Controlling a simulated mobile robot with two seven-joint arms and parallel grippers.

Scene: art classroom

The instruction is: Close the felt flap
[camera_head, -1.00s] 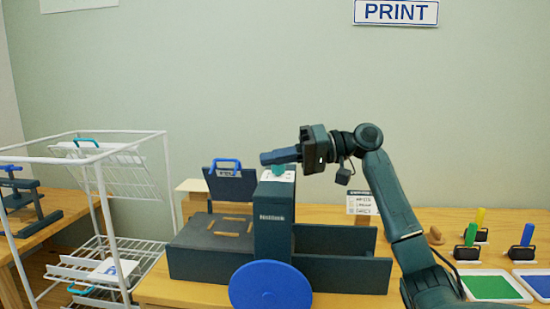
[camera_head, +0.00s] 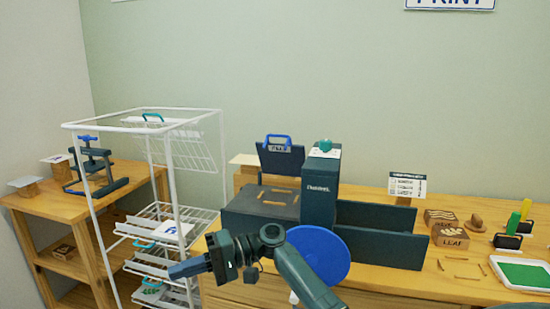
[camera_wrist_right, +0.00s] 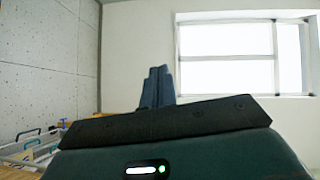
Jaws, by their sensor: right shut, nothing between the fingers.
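The felt flap (camera_head: 281,157) is a dark panel with a blue handle (camera_head: 278,139). It stands upright, open, at the back edge of the press bed (camera_head: 262,203). My right gripper (camera_head: 180,270) is in front of the press, to the left and lower in the picture, well apart from the flap. Its fingers are shut with nothing between them and point left. In the right wrist view the closed fingers (camera_wrist_right: 157,87) point towards a wall and a bright window. My left gripper is not in view.
The press's dark tower (camera_head: 320,188) and blue wheel (camera_head: 318,255) stand right of the bed. A white wire rack (camera_head: 172,128) stands close on the left, near my right gripper. Stamps, a sign (camera_head: 407,185) and a green ink tray (camera_head: 525,272) lie further right.

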